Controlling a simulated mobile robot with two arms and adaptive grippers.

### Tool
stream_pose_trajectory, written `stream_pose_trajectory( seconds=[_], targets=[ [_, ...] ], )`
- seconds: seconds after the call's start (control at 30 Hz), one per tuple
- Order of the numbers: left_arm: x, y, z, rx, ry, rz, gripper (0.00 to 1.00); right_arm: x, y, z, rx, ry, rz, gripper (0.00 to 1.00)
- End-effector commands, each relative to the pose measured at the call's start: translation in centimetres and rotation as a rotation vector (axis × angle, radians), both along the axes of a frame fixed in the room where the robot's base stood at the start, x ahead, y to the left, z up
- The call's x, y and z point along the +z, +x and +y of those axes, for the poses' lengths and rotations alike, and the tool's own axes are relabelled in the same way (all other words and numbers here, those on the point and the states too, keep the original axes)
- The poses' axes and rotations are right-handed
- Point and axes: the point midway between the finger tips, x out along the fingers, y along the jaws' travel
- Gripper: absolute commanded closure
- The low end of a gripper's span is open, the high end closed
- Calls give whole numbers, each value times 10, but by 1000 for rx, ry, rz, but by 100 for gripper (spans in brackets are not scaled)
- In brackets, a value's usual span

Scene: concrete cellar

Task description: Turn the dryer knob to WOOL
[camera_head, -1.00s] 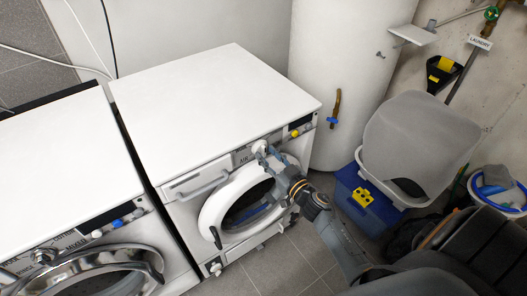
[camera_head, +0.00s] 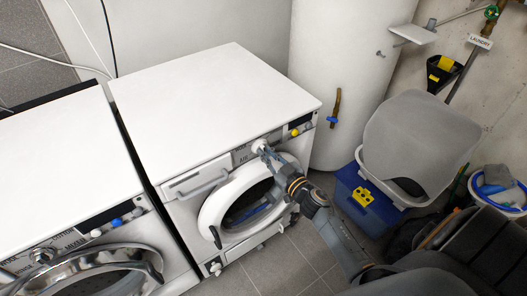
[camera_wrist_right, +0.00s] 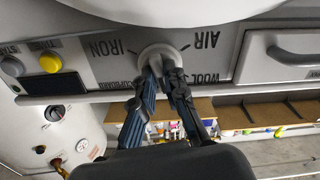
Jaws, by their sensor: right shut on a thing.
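The white dryer (camera_head: 215,95) stands in the middle of the head view, its round door on the front below the panel. Its white knob (camera_head: 258,144) is on the front panel, partly covered by my right gripper (camera_head: 265,150). In the right wrist view the panel appears upside down, with IRON, AIR, WOOL and CUPBOARD lettered around the knob (camera_wrist_right: 163,50). There both fingers of my right gripper (camera_wrist_right: 164,72) are closed on the knob's raised grip. The fingers hide part of the lettering, and I cannot tell which label the knob points at. My left gripper is not in view.
A second machine (camera_head: 60,165) stands close on the left. A white tank (camera_head: 345,60) is behind the dryer on the right. A blue box (camera_head: 352,197) and a grey laundry basket (camera_head: 415,140) stand to the right. Tiled floor (camera_head: 285,255) is clear in front.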

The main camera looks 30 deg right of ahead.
Motion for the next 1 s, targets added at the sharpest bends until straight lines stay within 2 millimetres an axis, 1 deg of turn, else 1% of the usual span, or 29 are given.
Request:
stream_pose_trajectory(
  seconds=[0.03,0.1,0.17,0.47,0.57,0.7,0.8,1.0],
  targets=[
    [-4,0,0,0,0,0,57,-1,0,0,0,-66,-7,100],
    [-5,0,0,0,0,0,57,-1,0,0,0,-137,-12,100],
    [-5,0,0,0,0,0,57,0,0,0,0,-172,-15,100],
    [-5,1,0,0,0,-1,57,0,0,0,-1,-193,-16,100],
    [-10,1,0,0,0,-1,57,-1,0,0,0,-293,-25,100],
    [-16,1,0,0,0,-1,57,-1,1,0,-1,-492,-40,100],
    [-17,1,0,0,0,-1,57,0,1,0,-1,-571,-47,100],
    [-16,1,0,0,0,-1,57,1,1,0,-1,-583,-48,100]
  ],
)
